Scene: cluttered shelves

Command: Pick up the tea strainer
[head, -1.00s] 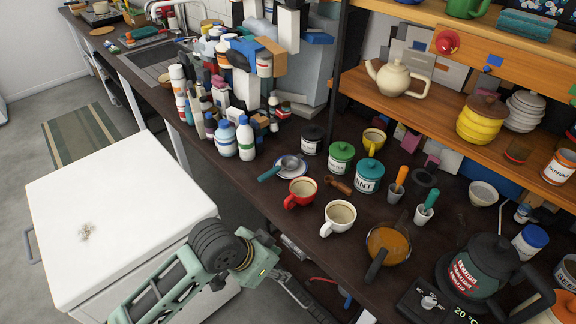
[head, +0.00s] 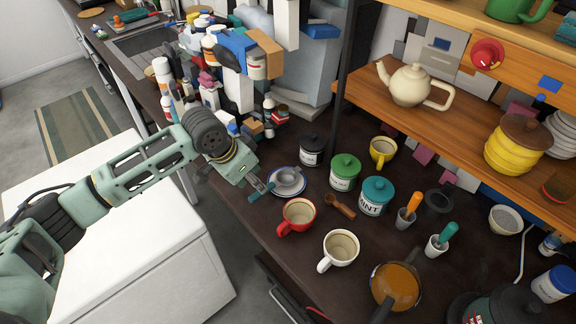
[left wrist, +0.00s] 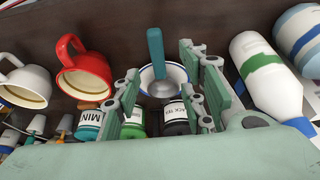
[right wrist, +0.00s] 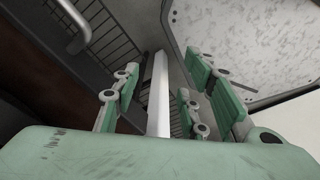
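The tea strainer (head: 287,175), with a grey metal bowl and a teal handle, rests on a small white saucer with a blue rim (head: 303,187) on the dark counter. In the left wrist view, the strainer's teal handle (left wrist: 155,48) points up the picture and its bowl lies on the saucer. My left gripper (head: 262,184) is close to the handle end, its tips partly hidden in the head view. In the left wrist view (left wrist: 163,72) its fingers are open, with the strainer seen between them. My right gripper (right wrist: 160,70) is open and empty, low beside a cabinet and rack.
A red mug (head: 298,216) and a white mug (head: 340,249) stand in front of the saucer. Black, green and teal (head: 376,195) lidded jars stand behind. A wooden scoop (head: 341,206) lies near. Bottles crowd the left; a wooden shelf (head: 450,125) overhangs the right.

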